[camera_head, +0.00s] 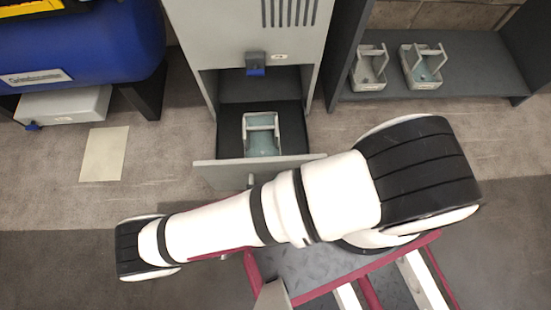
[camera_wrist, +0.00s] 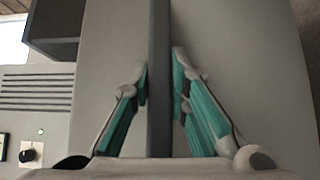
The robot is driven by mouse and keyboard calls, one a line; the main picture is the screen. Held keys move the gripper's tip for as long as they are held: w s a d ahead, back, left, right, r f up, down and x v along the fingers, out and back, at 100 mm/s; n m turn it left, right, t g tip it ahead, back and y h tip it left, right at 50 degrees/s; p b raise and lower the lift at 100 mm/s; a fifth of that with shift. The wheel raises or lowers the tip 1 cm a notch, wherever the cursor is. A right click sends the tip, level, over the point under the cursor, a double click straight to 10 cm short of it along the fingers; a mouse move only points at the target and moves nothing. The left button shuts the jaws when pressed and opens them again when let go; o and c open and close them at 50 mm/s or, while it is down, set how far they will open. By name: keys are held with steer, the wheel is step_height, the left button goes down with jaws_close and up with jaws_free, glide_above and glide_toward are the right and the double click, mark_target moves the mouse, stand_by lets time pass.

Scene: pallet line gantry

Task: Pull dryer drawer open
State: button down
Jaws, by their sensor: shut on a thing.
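The dryer drawer (camera_head: 222,174) is pulled out from the grey dryer cabinet (camera_head: 240,30) in the head view, and its dark interior shows. A grey-green holder with a frame (camera_head: 262,148) sits inside it. In the wrist view my gripper (camera_wrist: 160,85) has its green-padded fingers on both sides of a long dark bar (camera_wrist: 159,40), which looks like the drawer's handle, and is shut on it. A pale grey panel lies behind the bar. In the head view my white arm crosses in front of the drawer and hides my gripper and part of the drawer front.
A dark shelf (camera_head: 440,78) at the right holds two similar holders (camera_head: 369,72) (camera_head: 422,68). A blue tank (camera_head: 80,45) stands at the left above a grey box (camera_head: 65,104). The floor between holds a pale sheet (camera_head: 104,154) and is otherwise clear.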

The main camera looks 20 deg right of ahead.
mark_target(287, 163)
steer(key=shift+a, duration=0.1)
steer(key=c, duration=1.5)
jaws_free()
steer(key=o, duration=1)
steer(key=r, duration=0.8)
steer(key=shift+w+r, duration=0.2)
steer(key=shift+r, duration=1.05)
steer(key=shift+g+y, duration=0.8)
steer(key=f, duration=0.2)
steer(key=s+f, duration=0.1)
steer(key=f, duration=0.2)
steer(key=shift+s, duration=0.15)
steer(key=shift+c, duration=0.3)
steer(key=shift+f, duration=0.1)
